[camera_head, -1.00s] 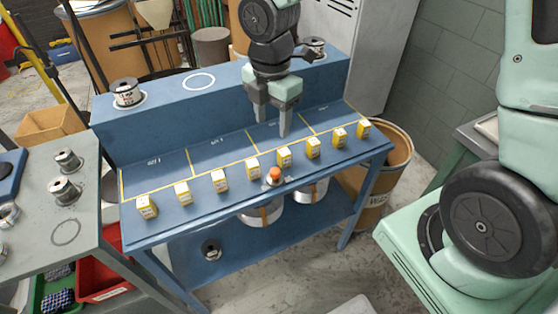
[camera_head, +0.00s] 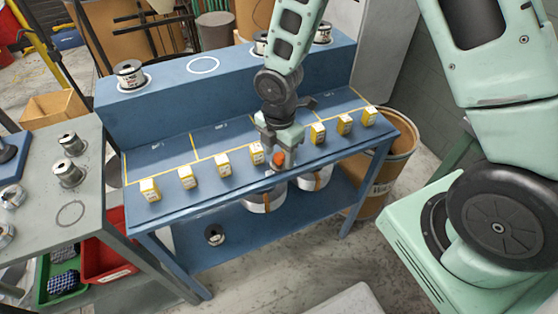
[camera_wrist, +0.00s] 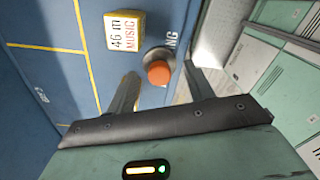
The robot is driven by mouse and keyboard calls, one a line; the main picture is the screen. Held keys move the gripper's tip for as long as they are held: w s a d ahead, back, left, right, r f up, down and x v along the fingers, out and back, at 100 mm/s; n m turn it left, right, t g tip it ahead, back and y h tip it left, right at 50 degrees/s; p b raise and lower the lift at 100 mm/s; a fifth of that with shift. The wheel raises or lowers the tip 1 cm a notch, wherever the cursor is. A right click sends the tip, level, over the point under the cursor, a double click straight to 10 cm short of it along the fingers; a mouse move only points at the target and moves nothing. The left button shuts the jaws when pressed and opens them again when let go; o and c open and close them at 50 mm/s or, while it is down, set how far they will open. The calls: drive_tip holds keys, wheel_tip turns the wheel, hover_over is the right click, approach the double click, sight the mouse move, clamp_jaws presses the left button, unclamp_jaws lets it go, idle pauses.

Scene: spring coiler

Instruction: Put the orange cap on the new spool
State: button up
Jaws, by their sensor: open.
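The orange cap (camera_head: 279,158) sits on a small grey round base at the front edge of the blue bench. The wrist view shows the cap (camera_wrist: 158,72) between and just beyond my open fingers. My gripper (camera_head: 280,162) is open, pointing down around the cap with no clear grip on it. Spools stand on the raised blue shelf: one at the left (camera_head: 130,75), one partly behind my arm (camera_head: 260,43) and one at the right (camera_head: 322,33). I cannot tell which is the new spool.
A row of small yellow-and-white boxes (camera_head: 223,165) lines the bench front; one (camera_wrist: 125,31) stands close beside the cap. An empty white ring (camera_head: 203,65) marks the shelf. More spools stand on the grey table (camera_head: 92,205) at left.

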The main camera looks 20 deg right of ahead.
drive_tip(key=shift+f, duration=0.95)
drive_tip(key=shift+c, duration=0.2)
drive_tip(key=c, duration=0.9)
drive_tip(key=shift+r, duration=0.1)
